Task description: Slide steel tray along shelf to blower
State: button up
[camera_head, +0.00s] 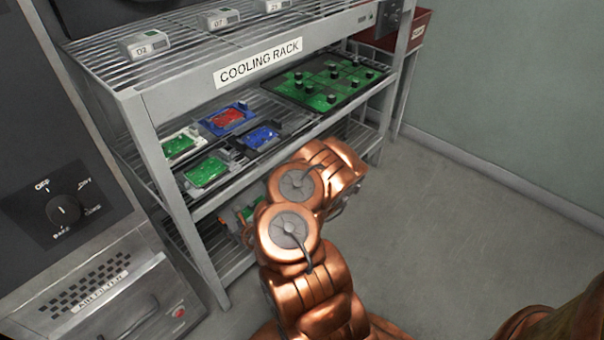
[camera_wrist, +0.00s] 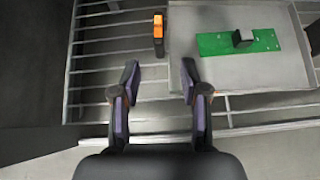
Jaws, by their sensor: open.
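In the wrist view, a flat grey steel tray (camera_wrist: 235,75) lies on a wire shelf (camera_wrist: 95,62). A green circuit board (camera_wrist: 215,45) with a dark block on it sits on the tray. My gripper (camera_wrist: 159,82) is open and empty at the shelf's front. Its right fingertip is by the tray's front left corner, and its left fingertip is over bare wires; contact cannot be told. In the head view my gripper is hidden behind my copper arm. A dark box with a round face (camera_head: 391,17) at the rack's upper right may be the blower.
An orange and black piece (camera_wrist: 158,35) stands at the tray's left edge. The cooling rack (camera_head: 258,62) holds several small boards and a dark tray of green boards (camera_head: 350,93) on its middle shelf. Numbered boxes (camera_head: 145,43) sit on top. Floor (camera_head: 440,230) at right is clear.

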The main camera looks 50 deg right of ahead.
jog(key=shift+v, duration=1.7)
jog(key=shift+r, duration=0.1)
